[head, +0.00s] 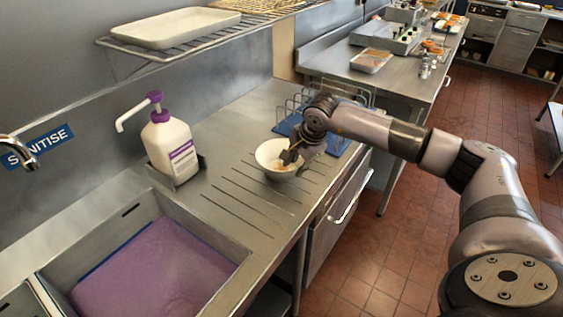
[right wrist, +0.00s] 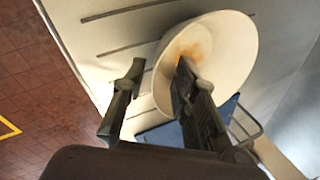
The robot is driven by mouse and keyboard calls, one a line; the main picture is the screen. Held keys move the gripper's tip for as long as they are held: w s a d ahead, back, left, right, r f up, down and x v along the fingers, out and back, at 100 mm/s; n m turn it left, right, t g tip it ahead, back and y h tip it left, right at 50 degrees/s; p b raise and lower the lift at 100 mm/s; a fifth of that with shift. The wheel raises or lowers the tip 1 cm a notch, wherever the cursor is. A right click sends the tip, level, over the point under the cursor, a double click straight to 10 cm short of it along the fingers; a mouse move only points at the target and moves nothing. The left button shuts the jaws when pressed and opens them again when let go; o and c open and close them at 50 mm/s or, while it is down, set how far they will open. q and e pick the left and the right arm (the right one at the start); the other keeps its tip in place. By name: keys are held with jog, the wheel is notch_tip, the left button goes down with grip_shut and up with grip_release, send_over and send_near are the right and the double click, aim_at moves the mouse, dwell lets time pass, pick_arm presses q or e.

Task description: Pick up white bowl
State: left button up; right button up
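The white bowl (head: 267,153), with a brownish stain inside, stands upright on the ridged steel draining board. My right gripper (head: 293,161) is at the bowl's right side, reaching down over its rim. In the right wrist view the bowl (right wrist: 232,42) fills the upper right. There the right gripper (right wrist: 160,67) is open, with one finger over the inside of the bowl and the other outside it. The rim lies between the fingers, with a visible gap. I cannot tell whether either finger touches the bowl. My left gripper is not in view.
A blue-based wire rack (head: 333,140) stands just behind the bowl. A white pump bottle (head: 172,150) stands to the left, beside a sink of purple liquid (head: 150,272). The board between bottle and bowl is clear. A wall shelf holds a white tray (head: 175,27).

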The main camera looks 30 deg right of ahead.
aim_at(293, 171)
jog(key=p+x, duration=0.1)
jog(key=x, duration=0.3)
jog(key=shift+w+f, duration=0.15)
jog(key=shift+f, duration=0.05)
jog(key=shift+c, duration=0.2)
grip_shut()
